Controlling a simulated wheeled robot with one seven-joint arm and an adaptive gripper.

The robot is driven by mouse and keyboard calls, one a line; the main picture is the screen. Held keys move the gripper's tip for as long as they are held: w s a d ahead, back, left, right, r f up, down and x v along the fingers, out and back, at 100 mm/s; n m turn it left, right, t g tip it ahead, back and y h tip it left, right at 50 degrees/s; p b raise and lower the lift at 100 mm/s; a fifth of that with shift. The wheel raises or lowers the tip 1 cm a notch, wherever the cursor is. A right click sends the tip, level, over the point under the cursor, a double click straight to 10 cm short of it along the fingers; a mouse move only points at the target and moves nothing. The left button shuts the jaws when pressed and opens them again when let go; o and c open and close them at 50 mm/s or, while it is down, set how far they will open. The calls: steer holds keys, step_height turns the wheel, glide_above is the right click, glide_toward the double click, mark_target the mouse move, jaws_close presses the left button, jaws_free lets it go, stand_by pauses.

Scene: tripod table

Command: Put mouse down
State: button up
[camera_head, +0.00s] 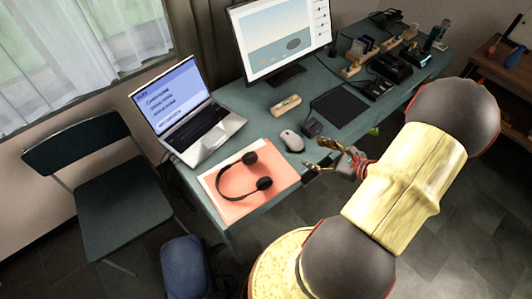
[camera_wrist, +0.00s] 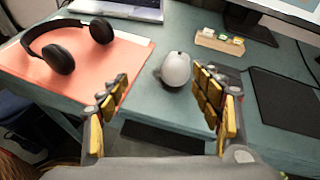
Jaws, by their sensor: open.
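The mouse (camera_head: 292,140) is light grey-white and rests on the green desk (camera_head: 240,97), right of the headphones. In the wrist view the mouse (camera_wrist: 176,69) sits on the desk top, beyond and between my open fingers. My gripper (camera_head: 330,166) is at the desk's front edge in the head view, nearer to the front than the mouse. In the wrist view my gripper (camera_wrist: 162,100) has its two yellow-padded fingers spread wide, with nothing held between them.
Black headphones (camera_head: 242,178) lie on a pink folder (camera_head: 281,175) to the left. An open laptop (camera_head: 190,115) stands behind it. A dark mat (camera_head: 340,108), a small wooden block (camera_head: 286,105) and a monitor (camera_head: 280,40) stand behind and right. Bare desk surrounds the mouse.

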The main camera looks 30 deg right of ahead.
steer(key=w+a+r+n+g+y, duration=0.1)
steer(key=a+r+n+g+y, duration=0.1)
steer(key=a+r+n+g, duration=0.5)
steer(key=w+a+r+n+g+y, duration=0.1)
steer(key=a+r+n, duration=0.4)
steer(key=a+n, duration=0.6)
steer(key=s+a+r+n+h, duration=0.3)
steer(key=a+r+n, duration=0.1)
steer(key=r+n, duration=0.2)
steer(key=s+a+r+n+h, duration=0.3)
steer(key=a+r+n, duration=0.2)
steer(key=r, duration=0.3)
steer(key=shift+s+a+n+t, duration=0.2)
steer(key=shift+n+t, duration=0.2)
steer(key=shift+n, duration=0.5)
steer(key=o, duration=0.3)
